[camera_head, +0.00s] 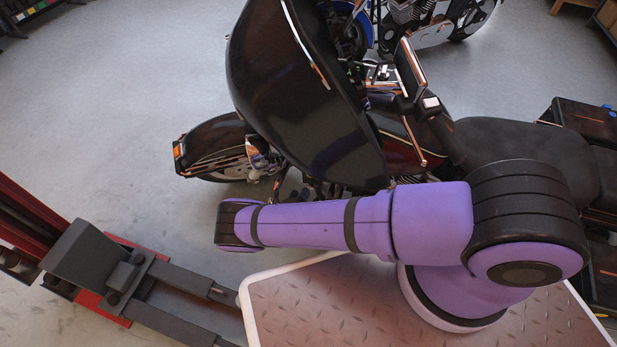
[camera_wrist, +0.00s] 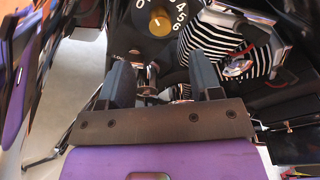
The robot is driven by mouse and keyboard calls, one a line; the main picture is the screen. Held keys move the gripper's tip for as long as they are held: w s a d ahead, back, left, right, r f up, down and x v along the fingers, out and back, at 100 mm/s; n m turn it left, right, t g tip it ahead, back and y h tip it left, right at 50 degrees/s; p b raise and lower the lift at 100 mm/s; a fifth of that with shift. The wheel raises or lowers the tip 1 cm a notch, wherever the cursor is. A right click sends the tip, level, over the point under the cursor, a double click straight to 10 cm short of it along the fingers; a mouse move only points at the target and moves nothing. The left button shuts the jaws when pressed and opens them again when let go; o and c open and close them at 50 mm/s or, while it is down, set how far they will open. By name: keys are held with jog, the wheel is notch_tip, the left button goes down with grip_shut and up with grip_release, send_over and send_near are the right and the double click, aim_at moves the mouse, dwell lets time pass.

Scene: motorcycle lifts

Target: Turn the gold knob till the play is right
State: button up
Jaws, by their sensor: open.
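The gold knob (camera_wrist: 160,21) shows near the top middle of the wrist view. It sits on a black dial face with white numbers around it, among them 4, 5 and 6 at its right; the top of the dial is cut off by the frame. My gripper (camera_wrist: 161,62) is open, with its two dark fingers apart and the knob beyond the fingertips, roughly in line with the gap. Nothing is held between the fingers. I cannot make out the knob or my gripper in the head view.
A dark motorcycle with a large fairing (camera_head: 295,90) stands beyond my purple arm. A black-and-white striped part (camera_wrist: 222,42) and chrome pieces lie close to the right finger. A red and grey lift (camera_head: 110,270) stands at left. Another motorcycle (camera_head: 410,25) is behind. Open floor (camera_head: 130,80) lies left.

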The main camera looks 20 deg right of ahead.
aim_at(309, 176)
jog(key=x, duration=0.9)
jog(key=c, duration=0.9)
